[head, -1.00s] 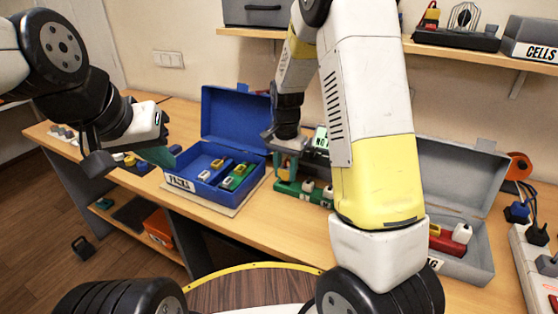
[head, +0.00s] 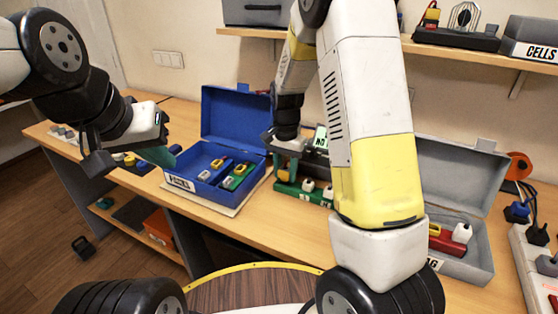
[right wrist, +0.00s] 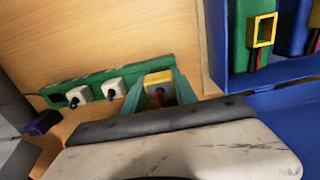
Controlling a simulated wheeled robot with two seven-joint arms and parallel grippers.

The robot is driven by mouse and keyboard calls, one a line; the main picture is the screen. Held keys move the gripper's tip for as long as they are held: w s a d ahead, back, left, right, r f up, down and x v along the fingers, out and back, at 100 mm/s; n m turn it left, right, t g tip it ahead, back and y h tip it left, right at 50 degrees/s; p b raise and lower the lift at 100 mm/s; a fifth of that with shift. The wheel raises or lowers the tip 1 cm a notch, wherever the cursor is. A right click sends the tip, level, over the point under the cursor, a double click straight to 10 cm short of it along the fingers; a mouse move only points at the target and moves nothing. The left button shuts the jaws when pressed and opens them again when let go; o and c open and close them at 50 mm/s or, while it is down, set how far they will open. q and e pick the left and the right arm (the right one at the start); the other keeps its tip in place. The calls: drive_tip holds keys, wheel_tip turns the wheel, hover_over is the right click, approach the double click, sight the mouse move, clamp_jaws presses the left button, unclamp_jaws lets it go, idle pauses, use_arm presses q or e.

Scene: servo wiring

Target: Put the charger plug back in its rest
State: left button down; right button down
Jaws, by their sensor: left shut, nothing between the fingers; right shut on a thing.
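My right gripper (head: 285,168) is at the green rail (head: 289,189) beside the blue box. In the right wrist view its green fingers (right wrist: 158,92) are shut on a yellow-rimmed plug (right wrist: 158,77) with a red lead, which I take for the charger plug. The plug is close to the rail (right wrist: 62,92); I cannot tell whether it is seated. Two white plugs (right wrist: 113,90) stand on the rail beside it. A charger display (head: 321,139) is partly hidden behind my right arm. My left gripper (head: 172,152) is shut and empty, left of the blue box.
An open blue box (head: 182,185) holds packs with yellow and white connectors. An open grey case (head: 462,190) stands at the right, near a white power strip (head: 530,262). A shelf (head: 470,52) runs above. Bare bench (head: 280,232) shows in front of the rail.

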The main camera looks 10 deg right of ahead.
sight(285, 169)
drive_tip(key=shift+f, duration=0.6)
drive_tip(key=c, duration=0.9)
unclamp_jaws()
drive_tip(key=shift+r, duration=0.1)
wheel_tip(285, 169, up, 8)
drive_tip(key=shift+f, duration=0.2)
